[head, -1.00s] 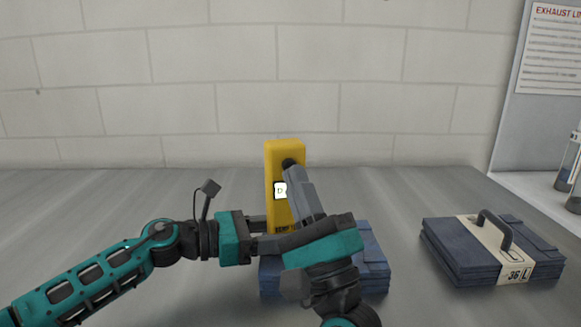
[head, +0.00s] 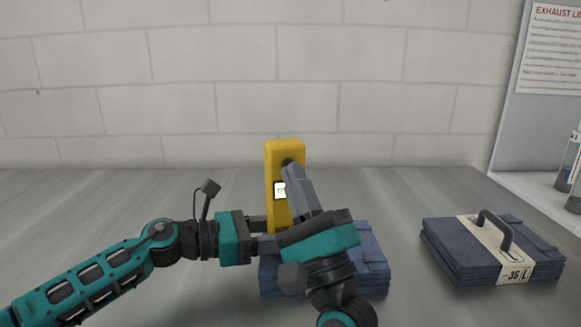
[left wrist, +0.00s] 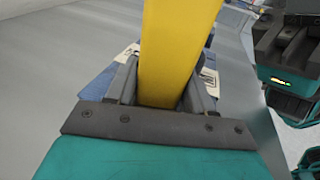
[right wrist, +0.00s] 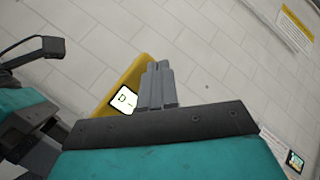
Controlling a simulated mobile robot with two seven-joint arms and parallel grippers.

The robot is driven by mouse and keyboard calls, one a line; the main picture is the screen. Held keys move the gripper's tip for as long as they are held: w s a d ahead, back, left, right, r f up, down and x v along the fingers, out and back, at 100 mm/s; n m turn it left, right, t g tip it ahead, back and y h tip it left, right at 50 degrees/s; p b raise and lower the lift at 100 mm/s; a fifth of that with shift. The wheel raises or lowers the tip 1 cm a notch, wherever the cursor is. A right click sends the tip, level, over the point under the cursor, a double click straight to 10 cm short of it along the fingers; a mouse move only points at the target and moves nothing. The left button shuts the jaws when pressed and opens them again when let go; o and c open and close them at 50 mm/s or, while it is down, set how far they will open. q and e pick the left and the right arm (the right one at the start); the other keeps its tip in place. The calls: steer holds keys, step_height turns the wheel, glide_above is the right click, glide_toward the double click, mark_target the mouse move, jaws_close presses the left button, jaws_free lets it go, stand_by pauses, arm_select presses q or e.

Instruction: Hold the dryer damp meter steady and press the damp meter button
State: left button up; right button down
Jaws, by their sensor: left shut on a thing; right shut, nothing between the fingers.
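The yellow damp meter (head: 271,166) stands upright in the middle of the head view, with a small white display (head: 279,190) on its face. My left gripper (head: 268,232) is shut on the lower part of the meter; the left wrist view shows the yellow body (left wrist: 170,60) between its fingers. My right gripper (head: 289,166) is shut and empty, its fingertips at the upper face of the meter, above the display. The button is hidden behind the fingertips, and I cannot tell whether they touch it. The display shows a "D" in the right wrist view (right wrist: 123,99).
A folded blue stack (head: 372,262) lies behind and below my grippers. Another blue stack with a pale band and handle (head: 455,255) lies to the right. Glass bottles (head: 573,165) stand at the right edge. The grey tabletop is clear at the left.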

steer(key=shift+w+a, duration=0.15)
steer(key=shift+w, duration=0.35)
stand_by(0.4)
steer(key=shift+s, duration=0.1)
steer(key=shift+s+d, duration=0.25)
steer(key=shift+s, duration=0.65)
steer(key=shift+s+d, duration=0.2)
steer(key=shift+s, duration=0.6)
steer(key=shift+s+d, duration=0.2)
steer(key=shift+s, duration=0.65)
steer(key=shift+s+d, duration=0.2)
steer(key=shift+s, duration=0.6)
arm_select(q)
steer(key=o, duration=0.9)
